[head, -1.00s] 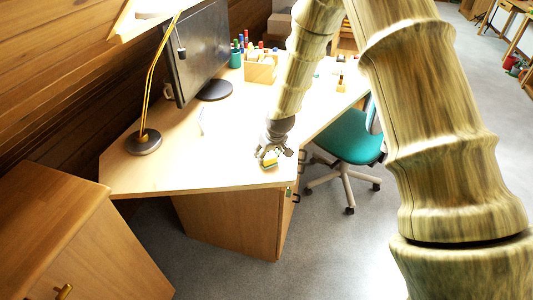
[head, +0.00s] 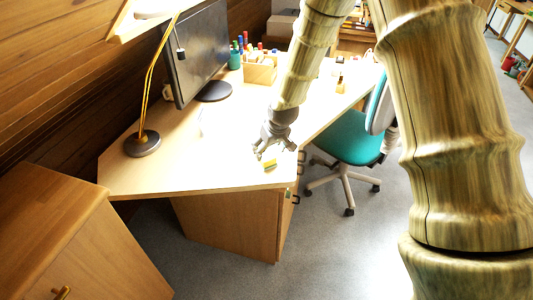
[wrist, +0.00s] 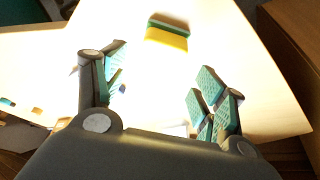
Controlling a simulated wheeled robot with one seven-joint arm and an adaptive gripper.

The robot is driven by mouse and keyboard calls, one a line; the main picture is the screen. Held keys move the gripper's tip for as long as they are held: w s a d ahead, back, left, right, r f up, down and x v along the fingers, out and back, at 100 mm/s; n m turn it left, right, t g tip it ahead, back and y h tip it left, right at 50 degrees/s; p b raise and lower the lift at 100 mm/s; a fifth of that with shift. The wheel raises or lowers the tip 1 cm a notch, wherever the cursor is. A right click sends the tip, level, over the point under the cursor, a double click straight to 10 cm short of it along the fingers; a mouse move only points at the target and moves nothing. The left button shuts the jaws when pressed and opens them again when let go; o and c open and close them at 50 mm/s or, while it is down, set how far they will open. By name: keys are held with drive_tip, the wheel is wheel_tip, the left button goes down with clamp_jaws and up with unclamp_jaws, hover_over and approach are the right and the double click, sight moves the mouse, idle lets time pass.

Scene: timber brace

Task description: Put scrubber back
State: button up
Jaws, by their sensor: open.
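The scrubber (head: 270,164) is a small yellow block with a green side. It lies on the desk top (head: 190,165) near the front right corner. In the wrist view the scrubber (wrist: 167,35) lies beyond the fingertips, a little left of the middle, and nothing touches it. My gripper (head: 268,151) is above the desk just behind the scrubber. In the wrist view my gripper (wrist: 160,85) has its green-padded fingers spread wide with nothing between them.
A lamp (head: 143,143) stands at the desk's left and a monitor (head: 200,55) at the back. A wooden organizer (head: 260,72) and a cup of markers (head: 235,59) stand behind. A teal chair (head: 350,138) is at the right. The desk's front left is clear.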

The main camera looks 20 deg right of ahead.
drive_tip(key=v, duration=0.7)
drive_tip(key=shift+r, duration=0.2)
drive_tip(key=shift+s, duration=0.1)
